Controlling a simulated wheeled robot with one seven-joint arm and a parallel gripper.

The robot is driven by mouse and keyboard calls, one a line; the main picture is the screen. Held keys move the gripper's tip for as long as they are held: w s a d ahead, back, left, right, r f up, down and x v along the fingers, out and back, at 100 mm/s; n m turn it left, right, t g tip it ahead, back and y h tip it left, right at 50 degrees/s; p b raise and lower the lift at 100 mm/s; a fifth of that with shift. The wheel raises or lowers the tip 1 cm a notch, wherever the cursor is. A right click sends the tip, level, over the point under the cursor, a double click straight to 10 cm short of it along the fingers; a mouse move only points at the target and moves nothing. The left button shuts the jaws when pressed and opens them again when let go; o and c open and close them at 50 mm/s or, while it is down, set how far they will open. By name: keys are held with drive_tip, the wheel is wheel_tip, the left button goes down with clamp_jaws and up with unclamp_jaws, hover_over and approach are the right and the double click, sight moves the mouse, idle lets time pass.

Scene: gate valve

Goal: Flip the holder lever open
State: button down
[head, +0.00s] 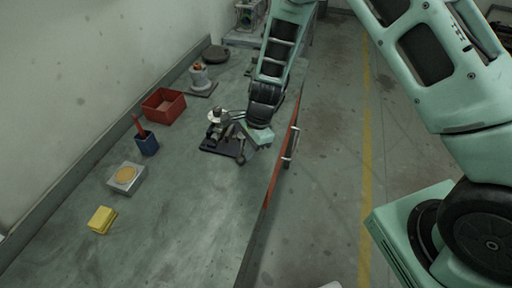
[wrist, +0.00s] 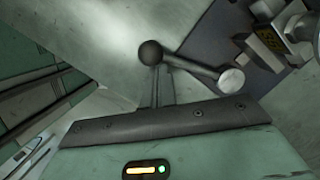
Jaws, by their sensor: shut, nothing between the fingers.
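The holder (head: 216,147) is a dark base with metal parts on the bench, below my arm's end in the head view. In the wrist view its dark plate (wrist: 222,35) is at the upper right. Its lever (wrist: 195,66) is a short grey rod running from a dark ball knob (wrist: 151,53) to a round silver end. The knob also shows in the head view (head: 240,160). My gripper (wrist: 160,75) is shut and empty, its narrow fingers right beside the knob. I cannot tell whether they touch it.
A grey fixture (head: 200,80) is farther back. The bench's right edge is close to the holder.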

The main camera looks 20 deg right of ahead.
drive_tip(key=shift+w+a+m+t+p, duration=0.15)
drive_tip(key=shift+a+m+t+p, duration=0.05)
drive_tip(key=shift+a+m, duration=0.6)
drive_tip(key=shift+w+a+m+t+p, duration=0.1)
drive_tip(key=shift+a+m+t+p, duration=0.1)
drive_tip(key=shift+a+m, duration=0.55)
drive_tip(key=shift+d, duration=0.15)
drive_tip(key=d, duration=0.4)
drive_tip(key=shift+d+f+b, duration=0.15)
drive_tip(key=shift+b, duration=0.25)
drive_tip(key=b+v, duration=0.1)
drive_tip(key=v, duration=0.8)
drive_tip(key=shift+r, duration=0.3)
